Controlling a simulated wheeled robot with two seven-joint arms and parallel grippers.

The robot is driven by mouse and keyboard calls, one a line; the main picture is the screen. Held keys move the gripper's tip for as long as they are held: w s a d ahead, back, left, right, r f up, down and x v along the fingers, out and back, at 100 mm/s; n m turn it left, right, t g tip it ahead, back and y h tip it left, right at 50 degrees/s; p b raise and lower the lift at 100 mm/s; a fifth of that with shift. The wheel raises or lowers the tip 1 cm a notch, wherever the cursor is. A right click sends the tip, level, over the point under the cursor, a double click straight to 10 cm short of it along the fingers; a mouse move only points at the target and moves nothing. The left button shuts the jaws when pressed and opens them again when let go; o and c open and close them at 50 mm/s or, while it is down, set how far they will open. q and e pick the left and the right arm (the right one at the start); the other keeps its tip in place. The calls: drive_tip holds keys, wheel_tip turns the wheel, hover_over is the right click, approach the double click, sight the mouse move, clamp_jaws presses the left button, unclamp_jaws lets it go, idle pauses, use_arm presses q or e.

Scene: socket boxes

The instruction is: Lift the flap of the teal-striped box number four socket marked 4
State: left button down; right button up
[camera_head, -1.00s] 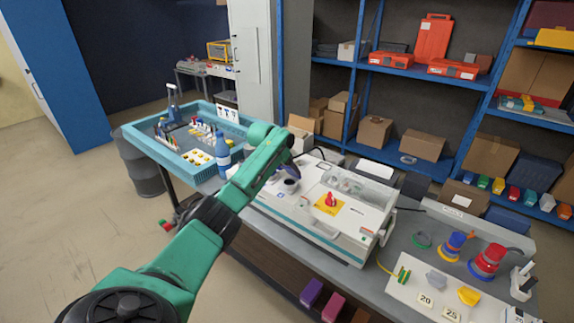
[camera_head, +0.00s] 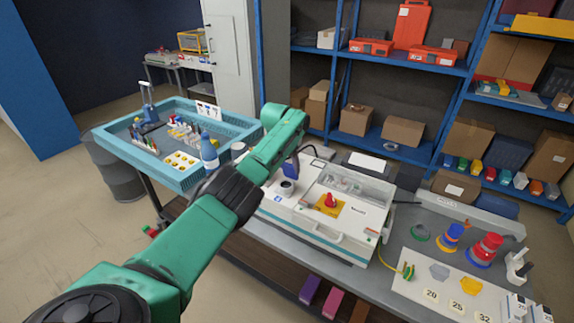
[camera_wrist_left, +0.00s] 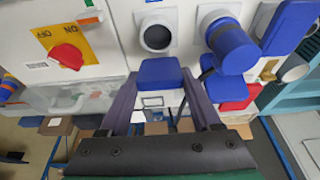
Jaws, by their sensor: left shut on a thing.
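The white box with a teal stripe (camera_head: 325,232) stands on the grey bench in the head view. Its round grey socket (camera_head: 286,188) shows an open dark mouth, also in the left wrist view (camera_wrist_left: 156,37). A blue flap (camera_head: 290,170) stands raised behind that socket. In the left wrist view, the blue flap (camera_wrist_left: 160,72) is between the dark fingers of my left gripper (camera_wrist_left: 160,82), which is shut on it. In the head view my green left arm hides most of this gripper. I cannot read a 4 on the socket. My right gripper is not in view.
A red switch (camera_head: 331,201) on a yellow plate sits on the box top. A teal tray (camera_head: 185,180) with a bottle and small parts is at the left. Coloured ring stacks (camera_head: 484,250) stand at the right. A blue capped socket (camera_wrist_left: 230,45) is beside the open one.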

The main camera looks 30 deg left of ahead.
use_arm(q)
drive_tip(key=shift+c, duration=0.7)
unclamp_jaws()
drive_tip(key=shift+f, duration=0.1)
drive_tip(key=shift+r, duration=0.4)
drive_tip(key=b+v, duration=0.2)
drive_tip(key=v, duration=1.1)
drive_tip(key=shift+s+r+b, duration=0.2)
drive_tip(key=shift+r+b, duration=0.1)
drive_tip(key=shift+r, duration=0.05)
